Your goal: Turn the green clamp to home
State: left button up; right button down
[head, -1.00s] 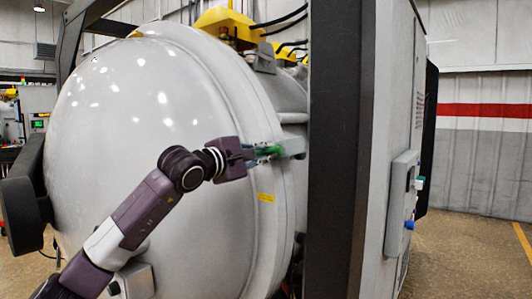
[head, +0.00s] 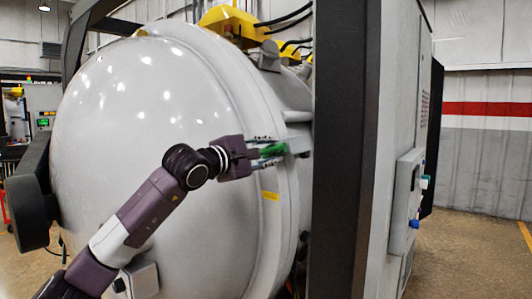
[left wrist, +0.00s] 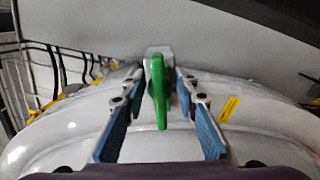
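The green clamp (head: 273,150) sits on a grey bracket at the rim of the large white furnace door (head: 150,110). It also shows in the left wrist view (left wrist: 158,92), where its handle points toward the camera between the fingers. My left gripper (head: 268,151) is at the clamp; in the left wrist view the gripper (left wrist: 160,125) is open, with a blue-padded finger on each side of the handle and a gap on both sides. My right gripper is in neither view.
A dark upright post (head: 338,150) stands just right of the clamp. A grey control box (head: 405,200) with buttons is on the cabinet side. A yellow label (head: 271,196) is on the rim below the clamp. Open floor lies at the far right.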

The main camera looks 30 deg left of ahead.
pick_arm(q)
jog(key=s, duration=1.2)
jog(key=shift+a, duration=0.45)
